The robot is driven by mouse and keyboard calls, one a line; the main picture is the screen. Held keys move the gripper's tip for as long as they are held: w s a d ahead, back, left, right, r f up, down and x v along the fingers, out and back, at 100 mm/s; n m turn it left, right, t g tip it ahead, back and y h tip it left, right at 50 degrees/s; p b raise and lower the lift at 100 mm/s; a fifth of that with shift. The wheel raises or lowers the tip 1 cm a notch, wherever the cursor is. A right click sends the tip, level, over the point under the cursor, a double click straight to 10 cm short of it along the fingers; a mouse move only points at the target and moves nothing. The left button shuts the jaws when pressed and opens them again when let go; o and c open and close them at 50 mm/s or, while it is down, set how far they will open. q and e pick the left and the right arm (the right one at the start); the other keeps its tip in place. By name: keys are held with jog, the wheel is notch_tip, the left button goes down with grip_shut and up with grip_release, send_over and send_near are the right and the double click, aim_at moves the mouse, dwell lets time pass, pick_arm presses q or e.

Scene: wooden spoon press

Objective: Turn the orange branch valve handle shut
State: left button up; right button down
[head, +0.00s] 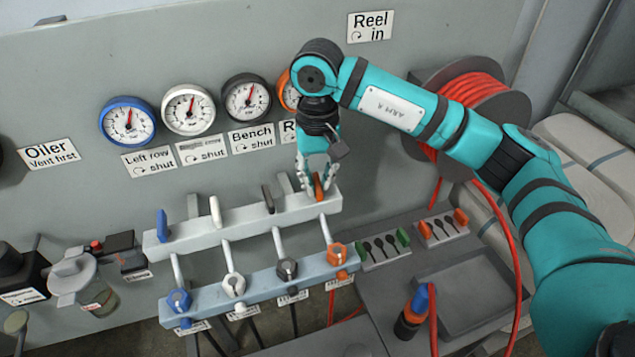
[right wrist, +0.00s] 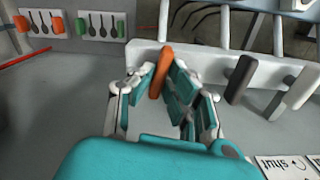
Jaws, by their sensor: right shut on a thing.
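The orange branch valve handle (head: 319,187) is at the right end of the upper pale manifold bar (head: 240,227). My right gripper (head: 317,178) reaches down to it from above and is shut on it. In the right wrist view the orange handle (right wrist: 160,72) stands between the two fingers of my right gripper (right wrist: 163,88), leaning slightly. The fingers hide part of the handle. The orange-rimmed gauge (head: 288,92) above is partly hidden by my arm, as is its label. My left gripper is not in view.
Dark (head: 268,198), white (head: 215,211) and blue (head: 162,224) handles stand to the left on the same bar. A lower bar (head: 260,283) carries several coloured knobs. A red hose reel (head: 470,100) is behind my right arm. A grey tray (head: 480,295) is at lower right.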

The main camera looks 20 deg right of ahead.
aim_at(317, 182)
jog(key=m+b, duration=0.3)
jog(key=m, duration=0.1)
jog(key=shift+f+m+b, duration=0.15)
jog(key=shift+m+b, duration=0.15)
jog(key=m+b, duration=0.2)
jog(key=m, duration=0.2)
jog(key=shift+m, duration=0.3)
jog(key=m+b, duration=0.1)
jog(key=m, duration=0.2)
jog(key=shift+b, duration=0.4)
jog(key=shift+r+m+b, duration=0.2)
jog(key=shift+m+b, duration=0.25)
jog(key=shift+m, duration=1.25)
jog(key=c, duration=1.3)
grip_release()
jog(key=shift+c, duration=0.2)
jog(key=shift+r, duration=0.15)
notch_tip(317, 182, up, 12)
